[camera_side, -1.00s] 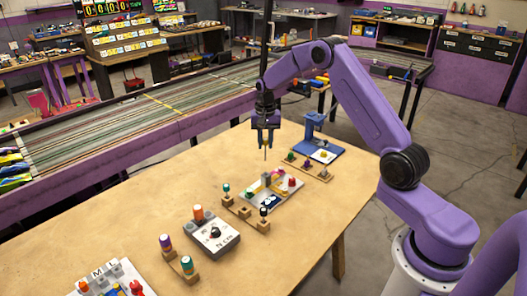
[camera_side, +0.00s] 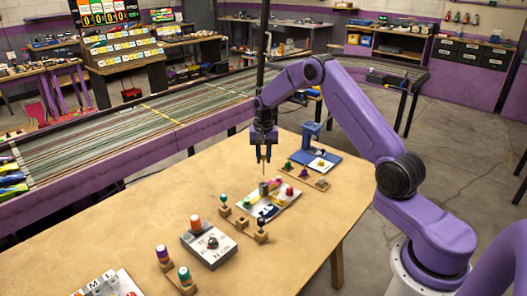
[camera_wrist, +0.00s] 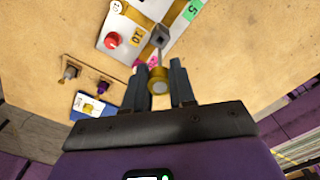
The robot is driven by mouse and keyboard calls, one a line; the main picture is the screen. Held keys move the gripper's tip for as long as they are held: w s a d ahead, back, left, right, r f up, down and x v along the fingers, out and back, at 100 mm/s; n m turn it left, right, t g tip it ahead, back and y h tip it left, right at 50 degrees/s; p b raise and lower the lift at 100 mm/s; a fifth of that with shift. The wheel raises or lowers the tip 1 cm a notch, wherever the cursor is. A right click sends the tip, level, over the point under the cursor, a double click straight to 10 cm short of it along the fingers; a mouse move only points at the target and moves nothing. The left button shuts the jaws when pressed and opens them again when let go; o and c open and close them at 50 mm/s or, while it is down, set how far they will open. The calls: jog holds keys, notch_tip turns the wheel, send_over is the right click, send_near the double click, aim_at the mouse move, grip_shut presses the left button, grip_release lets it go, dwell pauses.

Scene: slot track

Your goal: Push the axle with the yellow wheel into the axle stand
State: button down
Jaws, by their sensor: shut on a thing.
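My gripper (camera_side: 264,155) points down above the white board (camera_side: 284,202) in the side view. It is shut on the axle with the yellow wheel (camera_wrist: 158,86), with the wheel between the fingertips in the wrist view. The thin axle hangs below the wheel, its end near the top of the grey axle stand (camera_wrist: 160,38). The stand also shows in the side view (camera_side: 263,189), upright on the board below the axle tip. The tip looks just above the stand there; whether it touches is too small to tell.
A red knob (camera_wrist: 113,40) sits on the board close to the stand. Wooden holders with coloured pegs (camera_side: 243,222) stand in front, a grey box with an orange cylinder (camera_side: 208,245) further forward. A blue stand (camera_side: 318,155) is behind.

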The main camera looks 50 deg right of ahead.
jog(key=shift+f, duration=1.45)
jog(key=shift+f, duration=2.85)
dwell(0.6)
jog(key=c, duration=0.8)
grip_release()
jog(key=shift+c, duration=0.2)
jog(key=shift+r, duration=0.1)
notch_tip(320, 180, up, 17)
jog(key=shift+r, duration=0.1)
